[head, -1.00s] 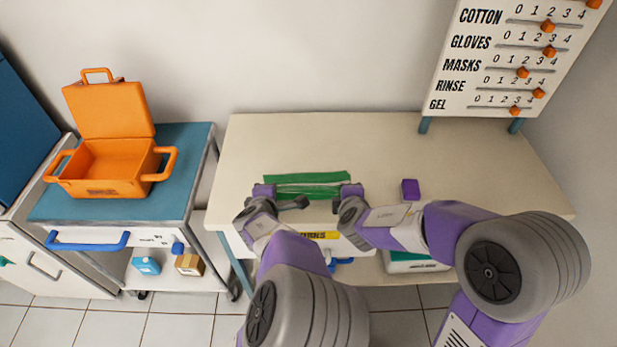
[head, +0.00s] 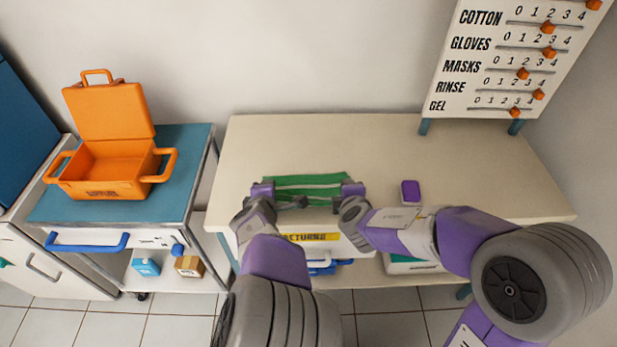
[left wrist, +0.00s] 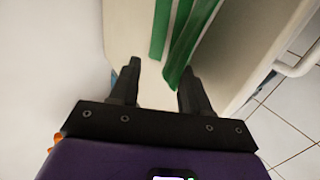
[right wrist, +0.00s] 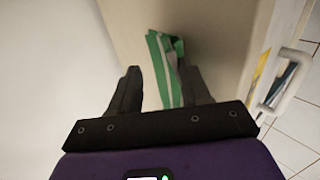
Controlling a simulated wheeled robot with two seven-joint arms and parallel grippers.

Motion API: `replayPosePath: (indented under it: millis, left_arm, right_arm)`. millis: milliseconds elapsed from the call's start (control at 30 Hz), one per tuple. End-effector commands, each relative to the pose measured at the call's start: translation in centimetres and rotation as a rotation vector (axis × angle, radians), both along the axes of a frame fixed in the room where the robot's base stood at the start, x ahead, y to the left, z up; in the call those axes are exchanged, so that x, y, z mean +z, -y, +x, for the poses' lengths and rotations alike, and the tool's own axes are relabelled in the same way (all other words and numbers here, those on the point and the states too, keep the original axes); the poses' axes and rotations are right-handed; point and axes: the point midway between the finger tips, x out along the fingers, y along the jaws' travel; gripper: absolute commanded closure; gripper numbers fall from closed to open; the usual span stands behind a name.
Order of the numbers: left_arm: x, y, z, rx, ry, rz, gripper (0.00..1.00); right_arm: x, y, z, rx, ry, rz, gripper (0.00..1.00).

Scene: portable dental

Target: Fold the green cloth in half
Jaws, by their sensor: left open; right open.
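The green cloth (head: 308,181) lies on the cream table, with a pale band along its middle and its near side partly hidden by my grippers. My left gripper (head: 284,203) is at the cloth's left end. In the left wrist view, the cloth (left wrist: 178,50) runs up from between the open fingers (left wrist: 158,88). My right gripper (head: 336,201) is at the cloth's right end. In the right wrist view, the cloth (right wrist: 166,65) reaches in between the open fingers (right wrist: 160,88). I cannot tell whether any finger touches it.
A small purple block (head: 411,191) stands right of the cloth. The cream table (head: 330,140) is clear behind it. An open orange case (head: 112,170) sits on a blue-topped cart (head: 190,150) at left. A counting board (head: 515,60) stands at the back right.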

Motion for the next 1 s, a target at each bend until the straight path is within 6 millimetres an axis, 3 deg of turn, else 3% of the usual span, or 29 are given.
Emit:
replayPosePath:
  millis: [100,500,1000]
  left_arm:
    - [1.9,0.2,-0.9,-0.003,0.004,-0.007,0.53]
    - [6.4,0.2,-4.5,-0.004,0.005,-0.001,0.53]
    - [7.2,0.0,-5.3,0.001,0.001,0.001,0.53]
  right_arm:
    - [1.9,-0.1,-0.8,0.001,0.005,0.004,0.53]
    - [6.4,0.0,-4.5,0.000,0.005,0.001,0.53]
    - [7.2,0.0,-5.3,0.001,0.001,-0.001,0.53]
